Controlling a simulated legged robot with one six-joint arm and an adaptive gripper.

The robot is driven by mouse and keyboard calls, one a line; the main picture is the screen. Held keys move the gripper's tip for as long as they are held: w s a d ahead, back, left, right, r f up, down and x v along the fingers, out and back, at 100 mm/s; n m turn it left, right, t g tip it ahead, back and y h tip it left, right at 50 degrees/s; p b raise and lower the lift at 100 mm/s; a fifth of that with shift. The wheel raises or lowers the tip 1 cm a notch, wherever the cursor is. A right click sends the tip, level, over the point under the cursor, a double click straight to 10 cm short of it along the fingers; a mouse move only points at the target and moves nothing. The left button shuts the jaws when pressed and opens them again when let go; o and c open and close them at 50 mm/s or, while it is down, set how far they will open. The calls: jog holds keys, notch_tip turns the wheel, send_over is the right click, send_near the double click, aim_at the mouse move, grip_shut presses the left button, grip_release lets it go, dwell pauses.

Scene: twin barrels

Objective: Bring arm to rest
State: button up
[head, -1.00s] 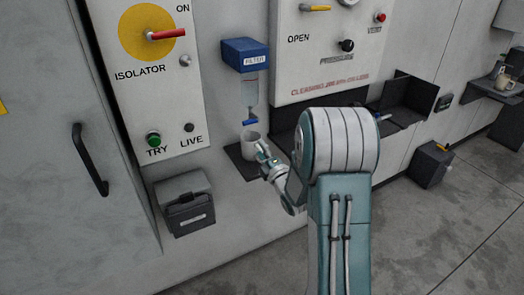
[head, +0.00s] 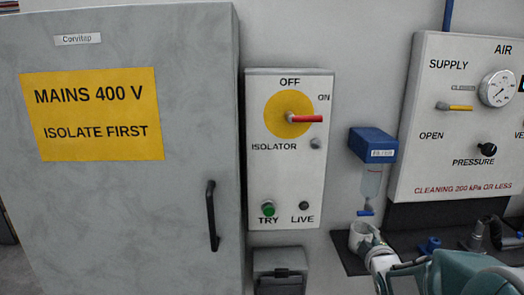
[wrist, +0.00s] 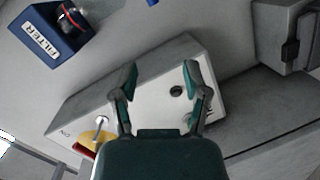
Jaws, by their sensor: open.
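My gripper shows in the wrist view (wrist: 162,82) with its two teal fingers spread apart and nothing between them. Beyond the fingers is the isolator panel (wrist: 160,105), seen tilted; the fingers look apart from it, though the gap is hard to judge. In the head view my teal arm is folded low at the bottom right, partly cut off by the frame edge. Its wrist end is just in front of a white cup (head: 360,232) below the filter (head: 373,145); the fingertips cannot be made out there.
The isolator panel's red handle (head: 305,118) points right. A grey cabinet (head: 120,220) with a black handle fills the left. The air panel (head: 425,100) is at the right above a dark shelf (head: 400,215). A small dark box (head: 280,270) sits below the isolator.

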jog(key=s+a+m+g, duration=0.3)
jog(key=s+a+m, duration=0.1)
jog(key=s, duration=0.6)
jog(key=s+a+r+m+g+y, duration=0.1)
jog(key=s+a+m+g, duration=0.2)
jog(key=s, duration=0.7)
jog(key=s+a+r+m+g, duration=0.1)
jog(key=s+a+m+g, duration=0.3)
jog(key=s, duration=0.5)
jog(key=shift+s+a+m, duration=0.4)
jog(key=shift+a+m, duration=0.1)
jog(key=shift+m, duration=0.2)
